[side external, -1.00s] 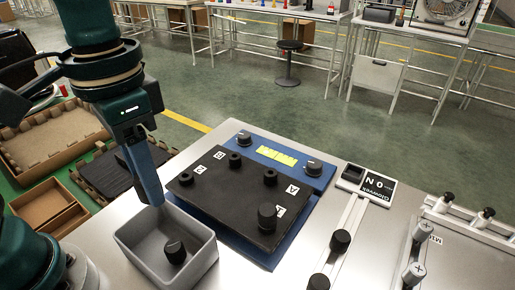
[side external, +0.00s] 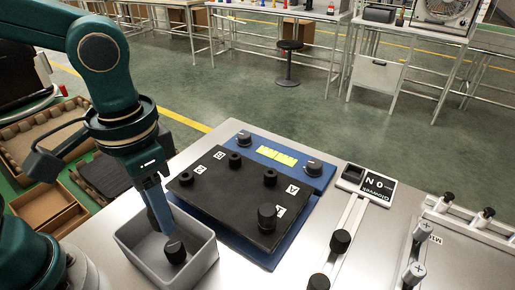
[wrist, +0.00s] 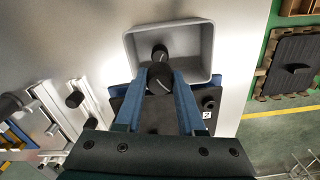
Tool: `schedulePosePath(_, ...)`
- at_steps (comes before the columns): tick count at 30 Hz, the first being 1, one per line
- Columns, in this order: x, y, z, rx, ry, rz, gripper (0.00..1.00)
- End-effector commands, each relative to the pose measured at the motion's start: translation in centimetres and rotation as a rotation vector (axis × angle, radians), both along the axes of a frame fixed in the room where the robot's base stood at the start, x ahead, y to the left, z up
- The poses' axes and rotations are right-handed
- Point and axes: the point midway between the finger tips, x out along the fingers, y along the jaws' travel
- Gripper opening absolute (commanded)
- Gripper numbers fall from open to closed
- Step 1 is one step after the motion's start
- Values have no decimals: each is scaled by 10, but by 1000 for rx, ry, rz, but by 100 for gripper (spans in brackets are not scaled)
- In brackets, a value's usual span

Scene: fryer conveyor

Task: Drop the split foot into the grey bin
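The grey bin (side external: 203,262) is an open box at the front left of the bench; it also shows in the wrist view (wrist: 205,35). My gripper (side external: 168,232) points down into it. In the wrist view, the gripper's blue fingers (wrist: 160,72) close on a black round foot with a pale line, the split foot (wrist: 158,80). The side external view hides this foot behind the near finger. Another black foot (side external: 175,251) lies on the bin floor just below the fingertips; it also shows in the wrist view (wrist: 160,51).
A black panel (side external: 228,205) with several dark feet and white letters lies on a blue base right of the bin. Farther right are a rail with black knobs (side external: 340,241) and a metal fixture (side external: 470,240). Cardboard trays (side external: 45,208) stand beyond the bench's left edge.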

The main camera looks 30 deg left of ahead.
Motion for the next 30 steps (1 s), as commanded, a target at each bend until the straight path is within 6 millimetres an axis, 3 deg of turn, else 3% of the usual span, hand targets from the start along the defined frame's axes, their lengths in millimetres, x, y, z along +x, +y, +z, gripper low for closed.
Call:
schedulePosePath(1,0,0,0,0,0,0,57)
schedulePosePath(2,0,0,0,0,0,0,68)
schedulePosePath(3,0,0,0,0,0,0,72)
schedulePosePath(13,1,0,3,-2,-3,0,72)
schedulePosePath(24,1,-1,44,-2,-4,0,72)
schedulePosePath(30,0,0,52,0,-1,0,72)
